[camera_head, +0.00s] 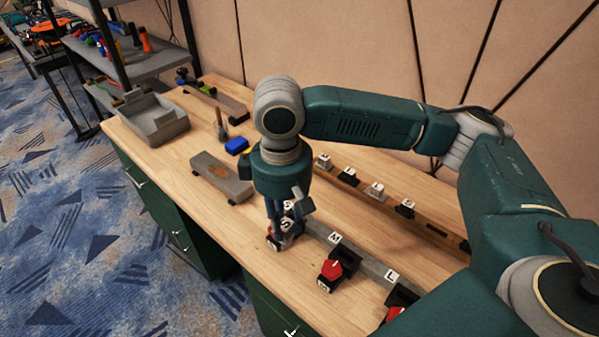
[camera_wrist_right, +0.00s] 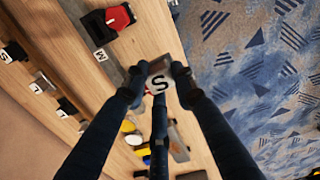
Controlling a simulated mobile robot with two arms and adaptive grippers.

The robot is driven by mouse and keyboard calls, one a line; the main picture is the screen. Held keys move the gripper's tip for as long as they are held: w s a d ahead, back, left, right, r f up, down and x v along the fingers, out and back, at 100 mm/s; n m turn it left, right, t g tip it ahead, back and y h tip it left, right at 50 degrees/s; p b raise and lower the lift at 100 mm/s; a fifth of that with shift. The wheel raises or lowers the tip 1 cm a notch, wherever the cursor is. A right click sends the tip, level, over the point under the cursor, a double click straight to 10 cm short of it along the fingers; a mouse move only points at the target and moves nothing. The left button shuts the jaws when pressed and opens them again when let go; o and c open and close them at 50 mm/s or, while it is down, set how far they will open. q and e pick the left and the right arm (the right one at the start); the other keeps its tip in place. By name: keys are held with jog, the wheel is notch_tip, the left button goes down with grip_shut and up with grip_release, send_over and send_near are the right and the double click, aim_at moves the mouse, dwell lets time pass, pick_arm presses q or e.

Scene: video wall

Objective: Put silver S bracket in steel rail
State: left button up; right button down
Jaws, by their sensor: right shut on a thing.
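The silver S bracket (camera_wrist_right: 160,75), a metal piece with a white S label, sits between the fingertips of my right gripper in the right wrist view. My right gripper (camera_head: 284,234) is shut on it, low over the near side of the bench; there the fingers largely hide the bracket. The steel rail (camera_head: 362,263) is a long grey bar with M and L labels, running from beside the gripper to the lower right. It also shows in the right wrist view (camera_wrist_right: 112,72), left of the bracket. I cannot tell whether bracket and rail touch. My left gripper is out of view.
Red-and-black pieces (camera_head: 330,275) stand in front of the steel rail. A brown rail (camera_head: 432,228) with several labelled brackets lies behind. A grey block (camera_head: 220,178), a blue piece (camera_head: 237,145) and a grey tray (camera_head: 158,120) are on the bench's left part.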

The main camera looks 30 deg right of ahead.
pick_arm(q)
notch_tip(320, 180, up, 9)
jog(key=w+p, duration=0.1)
jog(key=p, duration=0.7)
pick_arm(e)
jog(key=w+d+f+n, duration=0.4)
jog(key=w+d+n, duration=0.4)
jog(key=w+n, duration=0.7)
pick_arm(q)
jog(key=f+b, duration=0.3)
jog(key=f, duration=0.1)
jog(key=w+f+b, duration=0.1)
jog(key=b, duration=0.1)
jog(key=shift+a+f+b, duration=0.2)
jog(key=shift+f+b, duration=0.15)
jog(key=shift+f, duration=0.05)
pick_arm(e)
jog(key=shift+n, duration=0.9)
jog(key=f, duration=0.1)
jog(key=s+f, duration=0.1)
jog(key=f, duration=0.1)
jog(key=s+f, duration=0.1)
jog(key=shift+s+d+f, duration=0.2)
jog(key=shift+f, duration=0.15)
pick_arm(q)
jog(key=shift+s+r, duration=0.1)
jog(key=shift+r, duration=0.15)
